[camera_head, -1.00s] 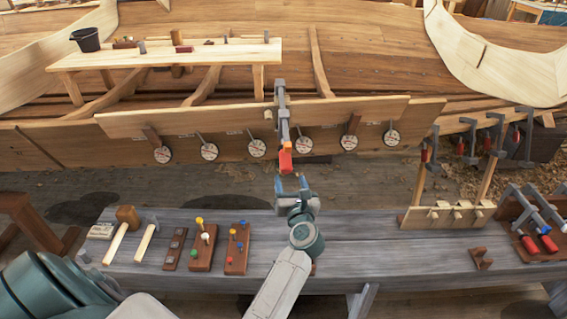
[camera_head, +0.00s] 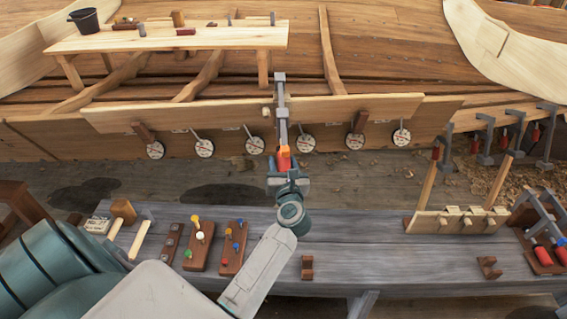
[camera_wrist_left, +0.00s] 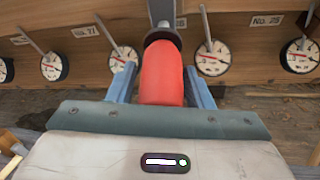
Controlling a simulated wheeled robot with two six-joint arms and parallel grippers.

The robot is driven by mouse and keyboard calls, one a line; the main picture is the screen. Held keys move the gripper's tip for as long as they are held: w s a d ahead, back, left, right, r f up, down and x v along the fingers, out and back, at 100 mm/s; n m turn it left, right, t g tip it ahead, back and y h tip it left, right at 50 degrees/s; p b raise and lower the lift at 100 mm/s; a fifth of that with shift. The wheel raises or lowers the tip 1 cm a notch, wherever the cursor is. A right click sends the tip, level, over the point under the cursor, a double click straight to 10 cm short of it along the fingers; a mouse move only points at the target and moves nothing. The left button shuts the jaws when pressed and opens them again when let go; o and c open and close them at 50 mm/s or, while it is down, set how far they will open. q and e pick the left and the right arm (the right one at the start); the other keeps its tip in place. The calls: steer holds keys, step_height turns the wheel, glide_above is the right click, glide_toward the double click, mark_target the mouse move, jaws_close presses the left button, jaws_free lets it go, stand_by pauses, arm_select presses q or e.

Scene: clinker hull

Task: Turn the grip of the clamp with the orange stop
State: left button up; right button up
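The clamp (camera_head: 282,105) is a grey bar hanging upright on the hull's pale plank, with a small orange part (camera_head: 284,153) low on it. Its red grip (camera_wrist_left: 162,72) points toward me in the left wrist view. My left gripper (camera_head: 287,170) is around the grip, one finger on each side. The fingers look open, very close to the grip's sides; contact is not clear. The grip's near end is hidden behind the gripper body in the left wrist view. My right gripper is not in view.
Several round dials (camera_head: 255,145) hang along the plank on both sides of the clamp. The grey bench (camera_head: 340,230) below holds mallets, peg blocks (camera_head: 200,245) and a wooden rack (camera_head: 455,222). More clamps (camera_head: 548,240) stand at the right. A trestle table (camera_head: 160,38) is behind.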

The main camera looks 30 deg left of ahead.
arm_select(q)
steer(key=c, duration=0.7)
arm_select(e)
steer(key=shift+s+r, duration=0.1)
arm_select(q)
steer(key=shift+m+g+y+p, duration=0.3)
steer(key=shift+m+y, duration=0.5)
steer(key=shift+s+a+r+m+g+y, duration=0.1)
steer(key=shift+m+g+y, duration=0.5)
steer(key=shift+m, duration=0.1)
steer(key=shift+s+m+g+y, duration=0.1)
steer(key=shift+m+g+y, duration=0.4)
steer(key=shift+m+y, duration=0.3)
steer(key=shift+a+r, duration=0.1)
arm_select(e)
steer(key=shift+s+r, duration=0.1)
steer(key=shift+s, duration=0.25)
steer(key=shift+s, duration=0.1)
